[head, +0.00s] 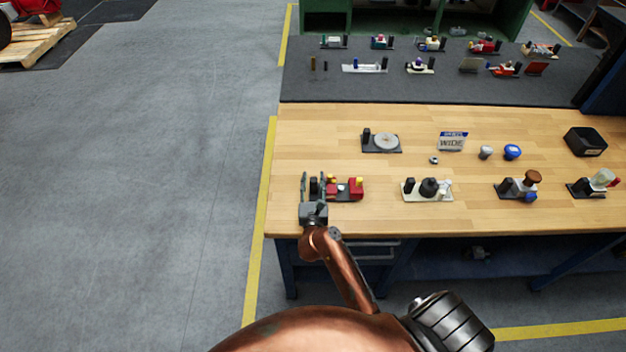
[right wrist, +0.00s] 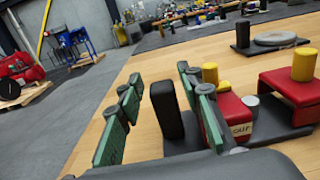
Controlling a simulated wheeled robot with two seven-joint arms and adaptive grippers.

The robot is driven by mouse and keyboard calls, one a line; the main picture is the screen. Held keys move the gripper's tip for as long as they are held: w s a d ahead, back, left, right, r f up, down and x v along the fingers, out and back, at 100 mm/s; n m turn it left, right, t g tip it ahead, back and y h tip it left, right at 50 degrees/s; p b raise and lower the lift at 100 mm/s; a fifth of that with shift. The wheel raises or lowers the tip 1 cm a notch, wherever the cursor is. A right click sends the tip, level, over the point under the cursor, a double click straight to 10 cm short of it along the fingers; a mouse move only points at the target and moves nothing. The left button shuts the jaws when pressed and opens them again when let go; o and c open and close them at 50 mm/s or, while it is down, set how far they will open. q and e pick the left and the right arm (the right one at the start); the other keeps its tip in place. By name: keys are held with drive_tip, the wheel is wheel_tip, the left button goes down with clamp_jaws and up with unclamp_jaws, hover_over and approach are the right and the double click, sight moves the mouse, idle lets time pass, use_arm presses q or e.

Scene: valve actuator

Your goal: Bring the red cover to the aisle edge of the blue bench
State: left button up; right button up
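A black fixture base near the front left of the wood-topped blue bench (head: 290,150) carries two red parts. One is a red bridge-shaped piece (head: 356,191) with a yellow knob, and it also shows in the right wrist view (right wrist: 288,92). The other is a red block (head: 331,190) with a yellow top and a partly hidden label. I cannot tell which is the cover. My right gripper (head: 312,179) is open, its green fingers (right wrist: 160,80) on either side of an upright black post (right wrist: 167,108), left of both red parts. The fingers appear clear of the post. My left gripper is not in view.
A grey disc fixture (head: 386,141) stands behind, and a white-based fixture (head: 427,189) stands to the right. A black bin (head: 585,141) is at the far right. Bare wood runs along the bench's left edge, beside the yellow floor line (head: 265,180) and open floor.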

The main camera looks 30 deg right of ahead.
drive_tip(key=shift+r, duration=0.2)
drive_tip(key=v, duration=0.7)
drive_tip(key=shift+s+a, duration=0.2)
drive_tip(key=shift+f, duration=0.1)
